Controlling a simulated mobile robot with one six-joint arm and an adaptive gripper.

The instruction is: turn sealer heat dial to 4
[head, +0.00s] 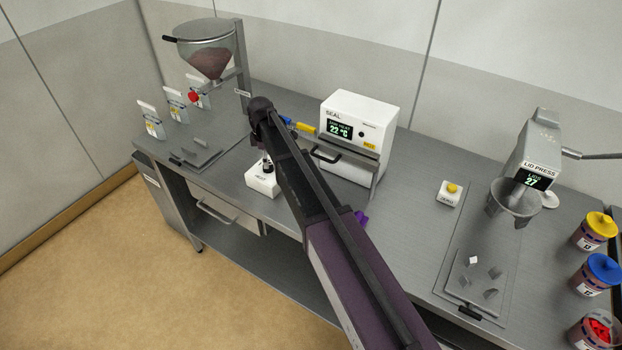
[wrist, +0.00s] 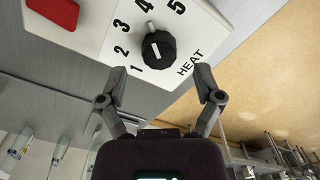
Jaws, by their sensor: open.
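The white heat control box (head: 262,183) stands on the bench left of the white sealer (head: 355,125). In the wrist view its black heat dial (wrist: 159,48) sits among the printed numbers 1 to 5, beside the word HEAT. A pale line shows on the dial's face and a small pale mark at its rim towards 4; I cannot tell the exact setting. My gripper (wrist: 159,76) is open and empty, its fingertips apart on either side, just short of the dial in the picture. In the head view my arm partly hides the dial.
A red button (wrist: 55,12) is on the box's face. The sealer's display reads 22 °C, and its dark handle (head: 325,156) is close to my arm. A hopper (head: 208,50) stands back left; a lid press (head: 535,150) and jars stand right.

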